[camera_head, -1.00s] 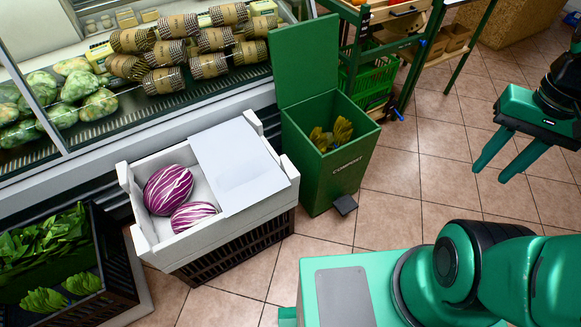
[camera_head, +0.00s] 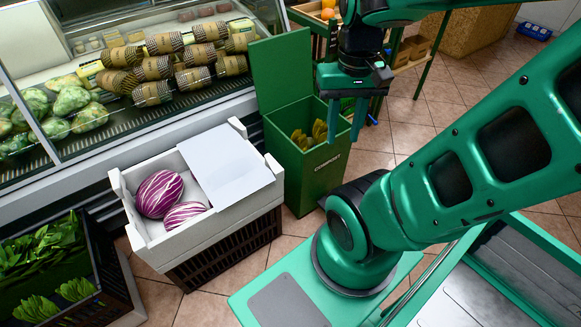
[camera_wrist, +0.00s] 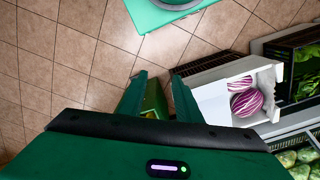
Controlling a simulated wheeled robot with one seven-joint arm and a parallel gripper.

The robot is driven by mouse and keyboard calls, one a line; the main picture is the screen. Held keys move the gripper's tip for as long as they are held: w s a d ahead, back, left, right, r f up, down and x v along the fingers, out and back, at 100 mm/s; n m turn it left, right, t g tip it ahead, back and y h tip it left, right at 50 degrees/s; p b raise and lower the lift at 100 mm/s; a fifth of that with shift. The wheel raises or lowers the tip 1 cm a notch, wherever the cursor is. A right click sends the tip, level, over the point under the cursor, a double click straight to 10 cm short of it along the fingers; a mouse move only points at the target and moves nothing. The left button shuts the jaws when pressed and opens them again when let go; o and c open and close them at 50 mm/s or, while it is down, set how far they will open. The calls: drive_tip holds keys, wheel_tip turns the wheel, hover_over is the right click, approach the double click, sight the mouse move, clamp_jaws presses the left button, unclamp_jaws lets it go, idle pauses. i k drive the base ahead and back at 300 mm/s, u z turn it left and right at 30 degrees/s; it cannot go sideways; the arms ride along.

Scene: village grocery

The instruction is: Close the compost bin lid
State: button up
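The green compost bin (camera_head: 322,172) stands on the tiled floor with its lid (camera_head: 283,70) raised upright at its back left side. Yellowish-green leafy waste (camera_head: 310,135) shows inside the bin. My gripper (camera_head: 344,140) is open and empty, pointing down, and overlaps the bin's right rim in the head view. Its height above the rim is hard to tell. In the wrist view the two fingers are spread, and part of the bin (camera_wrist: 155,100) shows between them. The lid is not clear in the wrist view.
A white crate (camera_head: 250,195) with purple-striped vegetables (camera_head: 159,194) and a white sheet stands left of the bin on a black crate. A refrigerated display (camera_head: 150,125) runs behind. A produce stand (camera_head: 310,30) is behind the gripper.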

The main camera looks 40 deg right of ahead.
sight(281, 64)
drive_tip(key=z, duration=1.35)
drive_tip(key=i, duration=0.7)
drive_tip(key=u, duration=0.65)
